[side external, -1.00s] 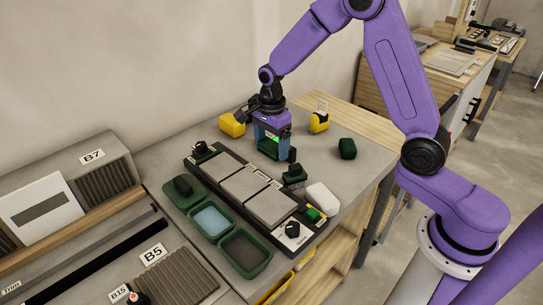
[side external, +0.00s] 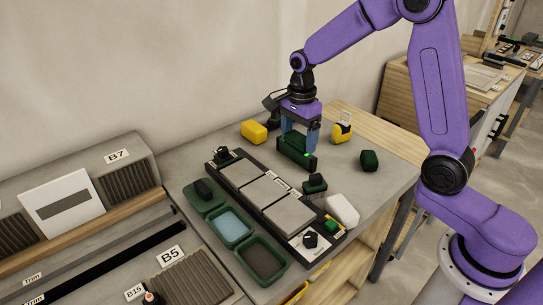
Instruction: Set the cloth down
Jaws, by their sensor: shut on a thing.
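My gripper (side external: 299,140) points down over the far part of the grey worktop. A white, soft-edged pad (side external: 342,208), possibly the cloth, lies on the worktop at the right of the black tile board (side external: 287,237), apart from my gripper. Three grey tiles (side external: 264,191) lie in a row on the board.
Green trays (side external: 229,243) stand left of the board, one with blue contents. A yellow block (side external: 254,131), a yellow-and-black item (side external: 341,129) and a dark green block (side external: 369,160) stand around my gripper. Small dark pieces sit on the board. The worktop's right edge is near.

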